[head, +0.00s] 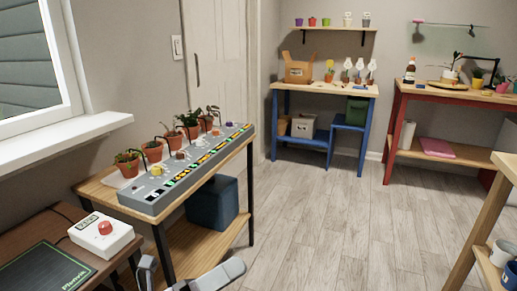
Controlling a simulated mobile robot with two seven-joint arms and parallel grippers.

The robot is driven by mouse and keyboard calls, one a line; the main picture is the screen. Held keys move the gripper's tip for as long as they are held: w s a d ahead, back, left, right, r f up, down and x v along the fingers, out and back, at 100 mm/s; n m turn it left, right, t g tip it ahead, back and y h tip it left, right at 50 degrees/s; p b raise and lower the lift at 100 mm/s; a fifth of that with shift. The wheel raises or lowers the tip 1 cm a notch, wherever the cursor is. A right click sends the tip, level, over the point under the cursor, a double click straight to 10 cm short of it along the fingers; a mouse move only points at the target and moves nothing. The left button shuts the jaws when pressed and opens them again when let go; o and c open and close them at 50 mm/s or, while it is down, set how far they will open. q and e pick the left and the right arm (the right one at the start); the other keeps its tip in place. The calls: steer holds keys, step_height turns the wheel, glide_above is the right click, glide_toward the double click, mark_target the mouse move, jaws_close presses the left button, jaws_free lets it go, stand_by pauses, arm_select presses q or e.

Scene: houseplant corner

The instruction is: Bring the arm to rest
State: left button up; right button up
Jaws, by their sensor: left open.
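My left gripper (188,274) shows at the bottom edge of the head view, left of centre. Its two grey fingers stand apart with nothing between them. It is in front of the near end of the wooden plant bench (92,188), apart from anything I can make out. The rest of the left arm is below the frame. My right gripper is not in view.
A grey console (150,203) and several potted plants stand on the bench. A white box with a red button (105,228) and a dark mat (45,268) lie on the brown table at left. A wooden shelf unit (490,200) stands at right. The middle floor (330,220) is clear.

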arm_select(q)
steer(key=a+f+n+t+y, duration=0.75)
steer(key=f+n+y, duration=0.45)
steer(key=n, duration=1)
steer(key=s+a+f+n+g+y, duration=0.3)
steer(key=s+f+n+g, duration=0.1)
steer(key=s+f+n, duration=0.3)
steer(key=s+a+f+n+g+y, duration=0.2)
steer(key=s+a+f+n+g, duration=0.2)
steer(key=s+f+n, duration=0.3)
step_height(320, 180, up, 12)
steer(key=w+a+m+p, duration=0.1)
steer(key=p, duration=1.4)
steer(key=shift+t, duration=0.45)
